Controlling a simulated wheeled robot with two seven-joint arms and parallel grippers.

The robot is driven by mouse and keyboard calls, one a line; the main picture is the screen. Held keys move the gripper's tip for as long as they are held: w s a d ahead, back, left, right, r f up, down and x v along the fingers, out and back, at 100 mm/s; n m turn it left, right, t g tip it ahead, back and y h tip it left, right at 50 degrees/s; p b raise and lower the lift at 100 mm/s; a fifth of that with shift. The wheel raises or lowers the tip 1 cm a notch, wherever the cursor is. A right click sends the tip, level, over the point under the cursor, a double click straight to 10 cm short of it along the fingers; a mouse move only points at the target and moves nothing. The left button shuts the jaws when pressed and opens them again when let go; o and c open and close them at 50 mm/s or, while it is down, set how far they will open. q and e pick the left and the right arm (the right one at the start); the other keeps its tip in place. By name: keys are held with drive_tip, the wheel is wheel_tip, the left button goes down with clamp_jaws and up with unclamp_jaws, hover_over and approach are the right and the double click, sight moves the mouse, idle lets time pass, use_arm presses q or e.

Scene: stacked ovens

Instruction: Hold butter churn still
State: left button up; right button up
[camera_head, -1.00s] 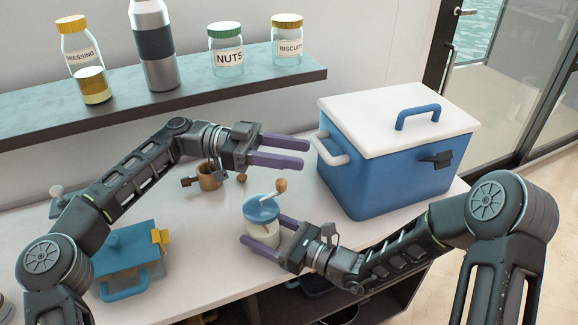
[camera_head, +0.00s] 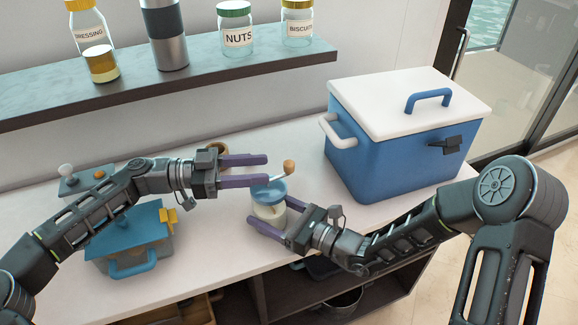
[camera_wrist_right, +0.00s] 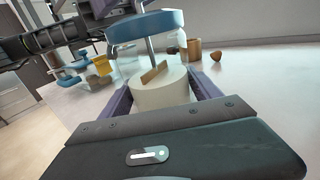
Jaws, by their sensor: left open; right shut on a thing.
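Whether a left finger touches the crank I cannot tell.
A blue cooler (camera_head: 395,155) with a white lid stands right of the churn. A blue-lidded box (camera_head: 130,245) sits on the left, under my left arm. A brown wooden cup (camera_head: 216,148) is partly hidden behind my left gripper. A shelf (camera_head: 190,82) with jars runs behind.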

sight(289, 168)
use_arm(q)
drive_tip(key=d, duration=0.7)
drive_tip(key=shift+w+d, duration=0.1)
drive_tip(key=shift+d, duration=0.1)
clamp_jaws()
idle(0.5)
